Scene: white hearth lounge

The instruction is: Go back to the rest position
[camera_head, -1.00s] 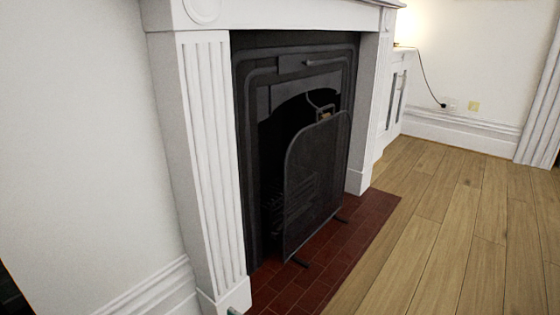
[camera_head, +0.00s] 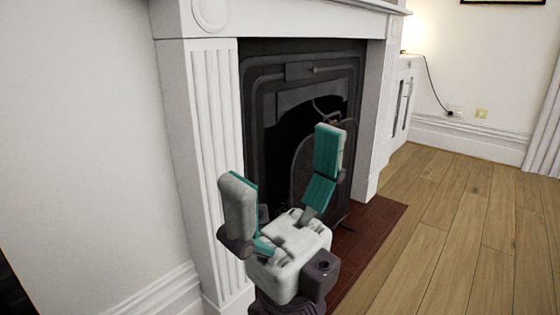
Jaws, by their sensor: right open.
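My right gripper (camera_head: 284,178) stands upright in the lower middle of the head view, in front of the fireplace. Its two grey fingers with teal pads are spread wide apart and nothing is between them. It hides part of the fire screen (camera_head: 305,165) and of the brick hearth. My left gripper is not in view.
A white fireplace surround (camera_head: 215,140) frames a dark metal firebox (camera_head: 255,100). The red brick hearth (camera_head: 375,235) lies before it. A white cabinet (camera_head: 403,95) with a lamp and cord stands at the back. Wooden floor (camera_head: 460,215) on the right is clear.

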